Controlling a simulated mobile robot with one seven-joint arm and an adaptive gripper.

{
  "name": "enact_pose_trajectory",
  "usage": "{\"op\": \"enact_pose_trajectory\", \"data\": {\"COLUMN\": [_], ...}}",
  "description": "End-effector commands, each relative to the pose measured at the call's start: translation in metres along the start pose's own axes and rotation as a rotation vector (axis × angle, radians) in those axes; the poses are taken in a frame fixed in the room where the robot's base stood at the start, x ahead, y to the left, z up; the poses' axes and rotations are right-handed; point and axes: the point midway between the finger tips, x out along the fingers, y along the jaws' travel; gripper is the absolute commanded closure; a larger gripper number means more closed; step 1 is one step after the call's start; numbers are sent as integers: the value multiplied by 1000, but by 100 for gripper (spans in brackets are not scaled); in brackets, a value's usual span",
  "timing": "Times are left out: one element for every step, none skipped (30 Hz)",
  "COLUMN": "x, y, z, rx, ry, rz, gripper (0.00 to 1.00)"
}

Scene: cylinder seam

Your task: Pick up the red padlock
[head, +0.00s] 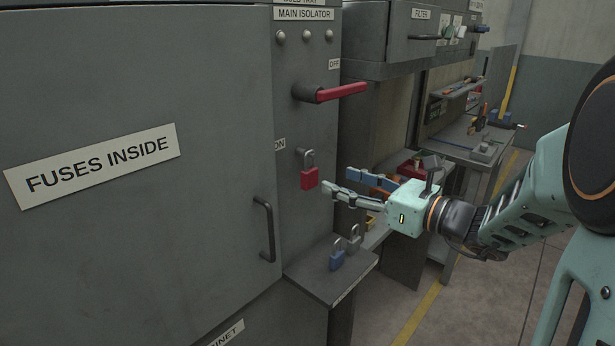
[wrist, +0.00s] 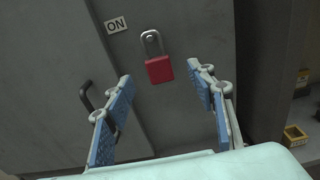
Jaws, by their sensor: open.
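The red padlock (head: 309,179) hangs by its silver shackle on the grey cabinet face, below the red isolator handle (head: 338,92). In the wrist view the padlock (wrist: 159,69) hangs upright, beyond the fingertips and between their lines. My gripper (head: 336,182) is open and empty, just right of the padlock in the head view, its fingers pointing at the cabinet. The wrist view shows the two blue-padded fingers of my gripper (wrist: 160,76) spread wide, with a gap to the padlock.
A small shelf (head: 323,282) below holds a blue padlock (head: 337,258) and a grey padlock (head: 354,240). A black door handle (head: 264,229) sticks out at the left. A workbench (head: 470,141) with tools stands further back. Open floor lies at the right.

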Motion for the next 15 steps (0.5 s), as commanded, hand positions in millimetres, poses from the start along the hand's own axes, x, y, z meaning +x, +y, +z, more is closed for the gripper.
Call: {"op": "enact_pose_trajectory", "data": {"x": [10, 15, 22, 26, 30, 35, 38, 40, 42, 43, 46, 50, 54, 58, 64], "y": [1, 2, 2, 2, 2, 1, 1, 2, 2, 2, 2, 3, 4, 5, 6], "z": [1, 0, 1, 1, 0, 0, 0, 0, 0, 0, 0, 0, 0, 0, 0], "rx": [2, 2, 2, 1, 0, 0, 0, -1, -1, -1, 0, 0, 1, 1, 0], "ry": [0, 2, 1, 1, 2, 2, 2, 2, 2, 2, 2, 3, 3, 3, 3], "rz": [5, 6, 6, 5, 5, 4, 4, 3, 3, 3, 4, 4, 5, 6, 7], "gripper": [49, 49, 49, 49, 49, 49, 49, 49, 49, 49, 49, 49, 49, 49, 49]}}
